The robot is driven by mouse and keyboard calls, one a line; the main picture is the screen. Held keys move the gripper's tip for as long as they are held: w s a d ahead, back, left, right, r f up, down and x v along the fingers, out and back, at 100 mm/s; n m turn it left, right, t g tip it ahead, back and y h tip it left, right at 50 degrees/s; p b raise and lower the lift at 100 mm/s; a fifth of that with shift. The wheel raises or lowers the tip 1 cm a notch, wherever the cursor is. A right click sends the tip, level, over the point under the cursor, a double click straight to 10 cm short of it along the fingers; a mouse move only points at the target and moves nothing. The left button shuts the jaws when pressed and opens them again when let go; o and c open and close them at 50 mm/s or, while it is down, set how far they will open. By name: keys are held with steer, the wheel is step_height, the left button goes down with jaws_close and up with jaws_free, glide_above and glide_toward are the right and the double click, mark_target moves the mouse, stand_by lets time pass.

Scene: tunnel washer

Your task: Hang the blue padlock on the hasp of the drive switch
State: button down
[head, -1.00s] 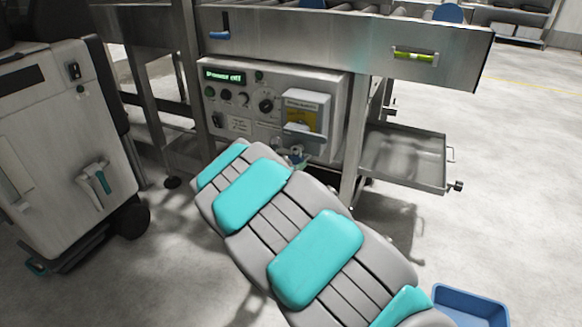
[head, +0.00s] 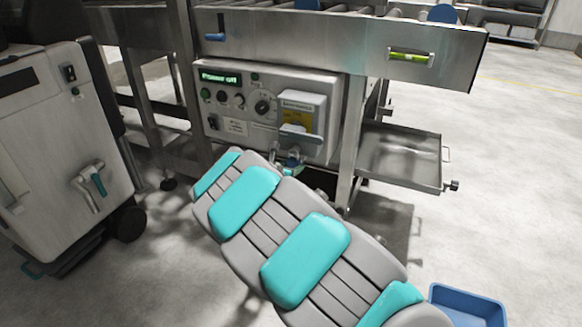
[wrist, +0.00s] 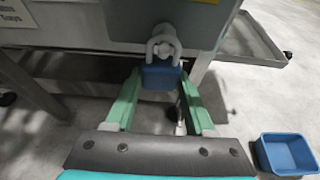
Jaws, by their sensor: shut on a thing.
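The blue padlock (wrist: 160,77) is between the green fingers of my gripper (wrist: 159,82) in the wrist view, its pale shackle (wrist: 163,43) upright. My gripper is shut on the padlock's body. The shackle overlaps the lower edge of the grey drive switch housing (wrist: 185,22); I cannot tell whether it passes through the hasp. In the head view, the drive switch (head: 301,112) is a grey box with a yellow label on the control panel. My gripper (head: 290,162) is small there, just below the switch, partly hidden by my arm.
The control panel (head: 232,127) hangs under a steel conveyor frame (head: 330,35). A steel tray (head: 400,160) juts out to the right. A blue bin (head: 468,305) stands on the floor at lower right, also in the wrist view (wrist: 287,153). A white cabinet (head: 60,150) stands left.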

steer(key=shift+c, duration=0.9)
jaws_free()
steer(key=v, duration=0.7)
steer(key=s+d+r+m+g+h, duration=0.1)
steer(key=s+d+r+m, duration=0.15)
steer(key=d, duration=0.35)
steer(key=s+d+r+m+g+h, duration=0.2)
steer(key=d+m, duration=0.2)
steer(key=d, duration=0.3)
steer(key=s+d+r+m+g+h, duration=0.1)
steer(key=s+d+r+m, duration=0.1)
steer(key=d+m, duration=0.3)
steer(key=s+d+m+g, duration=0.5)
steer(key=s+d+m, duration=0.3)
steer(key=s+d, duration=0.4)
steer(key=s+d+f+m+g+y, duration=0.1)
steer(key=s+m+g, duration=0.15)
steer(key=s, duration=0.45)
steer(key=s+d+f+m+g+y, duration=0.1)
steer(key=s+m, duration=0.3)
steer(key=s, duration=0.3)
steer(key=s+a+f+m+g+y, duration=0.1)
steer(key=s+a+m+y, duration=0.2)
steer(key=s+a, duration=0.2)
steer(key=s+a+f+m+g+y, duration=0.1)
steer(key=s+a+m+y, duration=0.2)
steer(key=s, duration=0.7)
steer(key=shift+a+y, duration=0.3)
steer(key=shift+a, duration=0.7)
